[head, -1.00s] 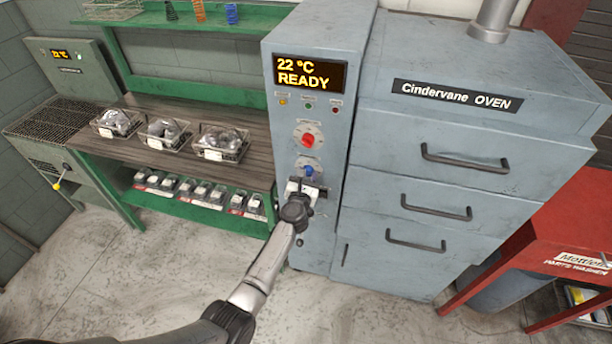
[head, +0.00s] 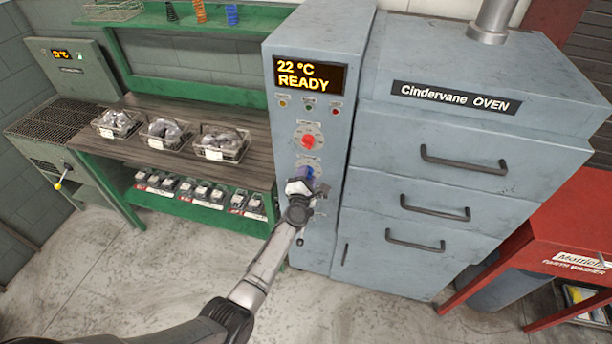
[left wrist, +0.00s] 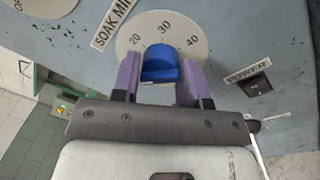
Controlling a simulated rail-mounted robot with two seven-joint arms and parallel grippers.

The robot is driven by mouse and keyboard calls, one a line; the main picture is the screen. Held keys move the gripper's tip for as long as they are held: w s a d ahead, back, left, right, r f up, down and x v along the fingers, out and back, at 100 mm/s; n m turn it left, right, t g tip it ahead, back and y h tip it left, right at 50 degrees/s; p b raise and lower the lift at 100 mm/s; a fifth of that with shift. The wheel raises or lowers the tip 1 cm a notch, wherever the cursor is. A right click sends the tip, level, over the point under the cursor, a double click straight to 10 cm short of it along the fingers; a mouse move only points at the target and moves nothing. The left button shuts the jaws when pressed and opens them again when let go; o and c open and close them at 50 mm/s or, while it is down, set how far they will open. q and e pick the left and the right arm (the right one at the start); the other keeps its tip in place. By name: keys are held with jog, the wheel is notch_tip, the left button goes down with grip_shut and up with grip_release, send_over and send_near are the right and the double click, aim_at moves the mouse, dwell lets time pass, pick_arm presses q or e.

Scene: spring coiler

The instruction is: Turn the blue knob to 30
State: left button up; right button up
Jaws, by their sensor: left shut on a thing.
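The blue knob (left wrist: 160,66) sits on a round dial plate (left wrist: 188,22) marked 20, 30 and 40, beside a "SOAK MIN" label (left wrist: 113,25). In the left wrist view the 30 mark is above the knob, slightly right of its middle. My left gripper (left wrist: 160,75) has its purple fingers on either side of the knob and is shut on it. In the head view the gripper (head: 304,180) is at the knob on the oven's control column (head: 318,225) and hides most of it. My right gripper is not in view.
A POWER switch (left wrist: 255,84) is right of the dial. Oven drawers with handles (head: 436,212) stand to the right. A green bench (head: 215,215) with wire baskets is at left.

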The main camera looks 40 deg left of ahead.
pick_arm(q)
jog(key=shift+s+a+f+m+h+p, duration=0.1)
jog(key=shift+m+h+p, duration=0.55)
jog(key=shift+m, duration=2.95)
jog(key=shift+d+f+m+p, duration=0.15)
jog(key=shift+m+p, duration=1)
jog(key=shift+m, duration=2.45)
jog(key=shift+s+a+f+m+h+p, duration=0.25)
jog(key=shift+m+p, duration=0.65)
jog(key=shift+m, duration=2.7)
jog(key=shift+w+d+r, duration=0.1)
jog(key=shift+w+r, duration=0.05)
jog(key=shift+w, duration=0.05)
jog(key=o, duration=0.9)
jog(key=shift+w+r, duration=0.1)
jog(key=shift+r, duration=0.1)
